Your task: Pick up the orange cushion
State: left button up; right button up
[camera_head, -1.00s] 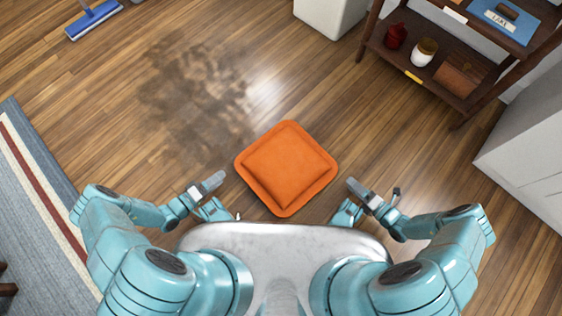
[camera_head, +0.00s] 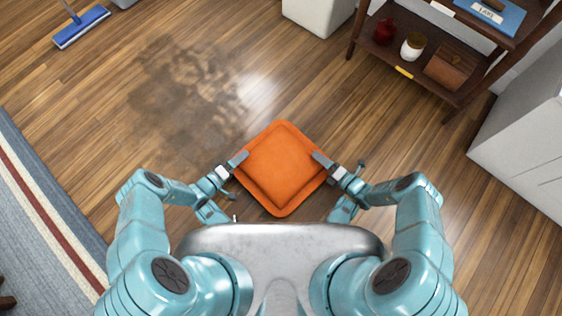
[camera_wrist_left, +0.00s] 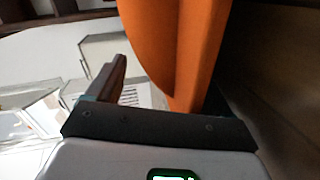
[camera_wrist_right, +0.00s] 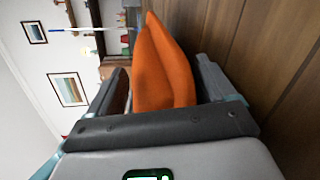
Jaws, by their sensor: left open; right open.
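The orange cushion (camera_head: 281,167) lies in front of my body in the head view, one corner pointing toward me. My left gripper (camera_head: 238,164) is open at its left corner, one finger over the edge. My right gripper (camera_head: 325,164) is open at its right corner, with a finger over the edge. In the right wrist view the cushion (camera_wrist_right: 162,70) stands between the two open fingers. In the left wrist view the cushion (camera_wrist_left: 178,45) fills the space beside one finger; the other finger is hidden or too dark to make out. Contact is unclear.
A dark wooden shelf (camera_head: 440,95) with jars stands at the upper right, near white cabinets (camera_head: 525,125). A blue mop head (camera_head: 81,27) lies at the upper left, and a striped rug (camera_head: 35,215) at the left.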

pick_arm(q)
jog(key=c, duration=1)
pick_arm(e)
jog(key=c, duration=1)
pick_arm(q)
jog(key=shift+c, duration=0.2)
pick_arm(e)
jog(key=shift+r, duration=0.1)
